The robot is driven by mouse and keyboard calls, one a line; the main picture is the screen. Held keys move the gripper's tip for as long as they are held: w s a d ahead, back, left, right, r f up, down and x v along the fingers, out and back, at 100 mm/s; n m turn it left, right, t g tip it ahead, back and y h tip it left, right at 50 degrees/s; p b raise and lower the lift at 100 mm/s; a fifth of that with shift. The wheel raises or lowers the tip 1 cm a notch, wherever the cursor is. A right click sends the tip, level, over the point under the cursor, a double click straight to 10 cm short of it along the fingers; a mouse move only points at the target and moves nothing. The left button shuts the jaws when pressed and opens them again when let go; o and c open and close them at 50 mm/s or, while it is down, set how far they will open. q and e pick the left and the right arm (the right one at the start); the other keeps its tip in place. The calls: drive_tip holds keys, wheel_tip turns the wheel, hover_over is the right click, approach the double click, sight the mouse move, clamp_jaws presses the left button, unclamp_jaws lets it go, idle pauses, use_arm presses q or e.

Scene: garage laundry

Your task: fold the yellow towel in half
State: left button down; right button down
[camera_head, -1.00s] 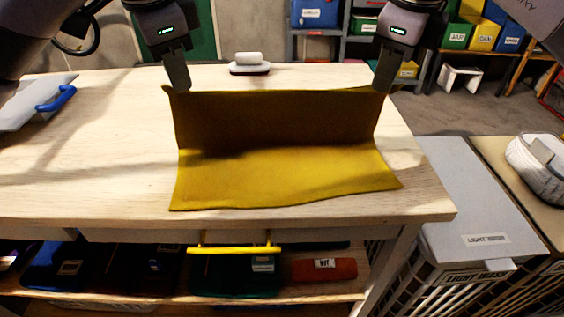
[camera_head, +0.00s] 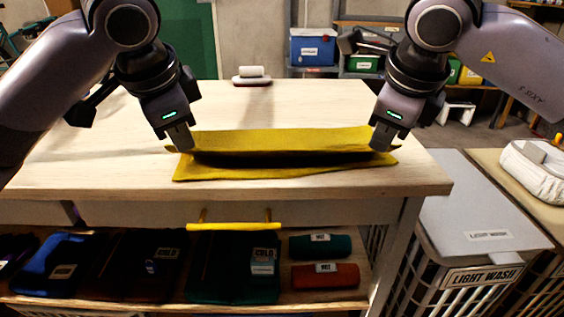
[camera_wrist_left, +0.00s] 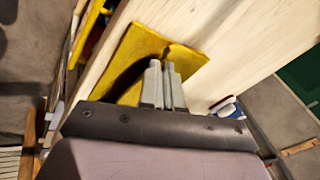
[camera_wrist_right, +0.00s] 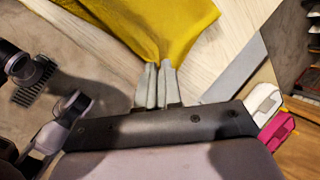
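The yellow towel (camera_head: 285,139) lies across the front of the wooden table. Its upper layer is lifted along its width and leans over the lower layer (camera_head: 230,172), with a dark gap between them. My left gripper (camera_head: 181,146) is shut on the towel's left upper corner, and the left wrist view shows its fingers (camera_wrist_left: 163,68) close together at the cloth. My right gripper (camera_head: 382,143) is shut on the right upper corner, with its fingertips (camera_wrist_right: 160,66) pinching the cloth in the right wrist view. The inner face between the layers is mostly in shadow.
The table (camera_head: 110,140) is bare left of and behind the towel. A light wash hamper (camera_head: 480,235) stands right of the table. A yellow handle (camera_head: 235,226) sits below the front edge.

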use_arm(q)
drive_tip(key=shift+s+f+t+b, duration=0.2)
drive_tip(key=shift+f+t+b, duration=0.15)
drive_tip(key=shift+f, duration=0.35)
use_arm(e)
drive_tip(key=shift+s+f+t, duration=0.2)
drive_tip(key=shift+f+t, duration=0.1)
drive_tip(key=shift+f, duration=0.4)
use_arm(q)
drive_tip(key=c, duration=1)
unclamp_jaws()
use_arm(e)
drive_tip(key=c, duration=1)
unclamp_jaws()
use_arm(q)
drive_tip(key=v, duration=0.4)
drive_tip(key=shift+w+r, duration=0.1)
drive_tip(key=shift+w, duration=0.1)
use_arm(e)
drive_tip(key=v, duration=0.4)
drive_tip(key=shift+w, duration=0.15)
use_arm(q)
drive_tip(key=s+v, duration=0.1)
drive_tip(key=v, duration=0.6)
drive_tip(key=shift+f, duration=0.4)
use_arm(e)
drive_tip(key=s+v, duration=0.1)
drive_tip(key=v, duration=0.6)
drive_tip(key=shift+f, duration=0.25)
